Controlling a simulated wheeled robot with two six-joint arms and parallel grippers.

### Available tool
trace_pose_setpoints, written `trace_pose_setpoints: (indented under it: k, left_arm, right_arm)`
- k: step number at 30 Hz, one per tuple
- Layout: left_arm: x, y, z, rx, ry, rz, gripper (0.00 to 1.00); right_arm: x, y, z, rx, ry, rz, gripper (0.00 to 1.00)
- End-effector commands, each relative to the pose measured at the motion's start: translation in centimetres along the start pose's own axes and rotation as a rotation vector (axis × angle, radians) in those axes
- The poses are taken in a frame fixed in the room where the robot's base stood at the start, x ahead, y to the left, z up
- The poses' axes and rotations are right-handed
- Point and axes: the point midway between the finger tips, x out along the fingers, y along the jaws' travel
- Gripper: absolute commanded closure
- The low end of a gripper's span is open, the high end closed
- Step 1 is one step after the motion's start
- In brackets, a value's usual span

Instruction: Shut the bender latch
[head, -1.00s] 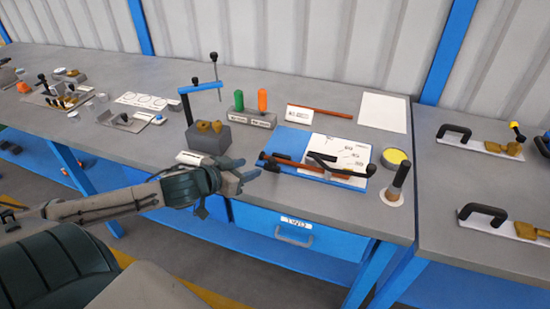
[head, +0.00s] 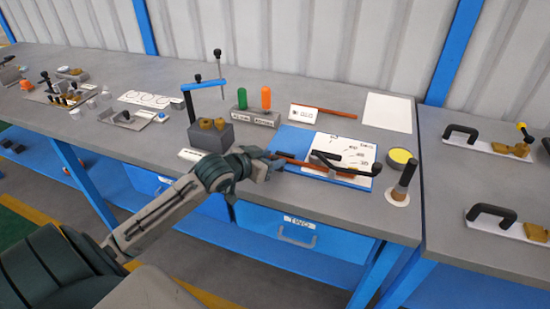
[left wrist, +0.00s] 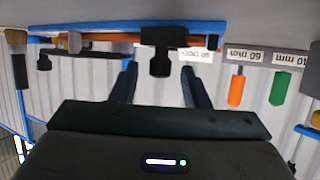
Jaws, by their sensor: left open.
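The bender lies on a blue plate (head: 290,137) near the bench's front edge. A copper-coloured tube (head: 300,162) and black handles (head: 345,166) show on it in the head view. My left gripper (head: 274,163) is at the bender's left end, partly covering it. The wrist view looks upside down. There, the two fingers of my left gripper (left wrist: 160,85) are apart, with a black knob-like part (left wrist: 160,58) of the bender, perhaps the latch, between and beyond them. I cannot tell whether they touch it. My right gripper is not in view.
A grey block with brass parts (head: 210,137) and a blue-armed stand (head: 203,86) are left of the plate. Green (head: 242,98) and orange (head: 266,98) cylinders stand behind. A yellow-topped tin (head: 400,157) and an upright dark handle (head: 405,180) are at right.

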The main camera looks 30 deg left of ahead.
Motion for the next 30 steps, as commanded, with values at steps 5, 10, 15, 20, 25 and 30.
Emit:
trace_pose_setpoints:
  k: [5,10,15,20,25,30]
  left_arm:
    - [1.5,0.0,-0.1,-0.003,0.002,0.000,0.58]
    - [2.0,0.0,0.0,-0.001,0.000,0.001,0.58]
    - [2.1,0.0,0.0,0.000,0.000,0.001,0.58]
    - [2.0,0.0,0.0,0.000,0.000,0.001,0.76]
    - [2.0,0.0,0.0,0.000,0.000,0.001,1.00]
    - [2.2,-0.1,-0.1,0.000,0.000,0.000,1.00]
  right_arm:
    - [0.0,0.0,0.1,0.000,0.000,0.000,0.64]
    - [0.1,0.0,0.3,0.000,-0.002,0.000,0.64]
    - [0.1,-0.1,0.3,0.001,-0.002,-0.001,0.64]
    - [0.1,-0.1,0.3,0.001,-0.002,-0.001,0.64]
    - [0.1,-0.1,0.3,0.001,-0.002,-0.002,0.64]
    - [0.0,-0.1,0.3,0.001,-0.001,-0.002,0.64]
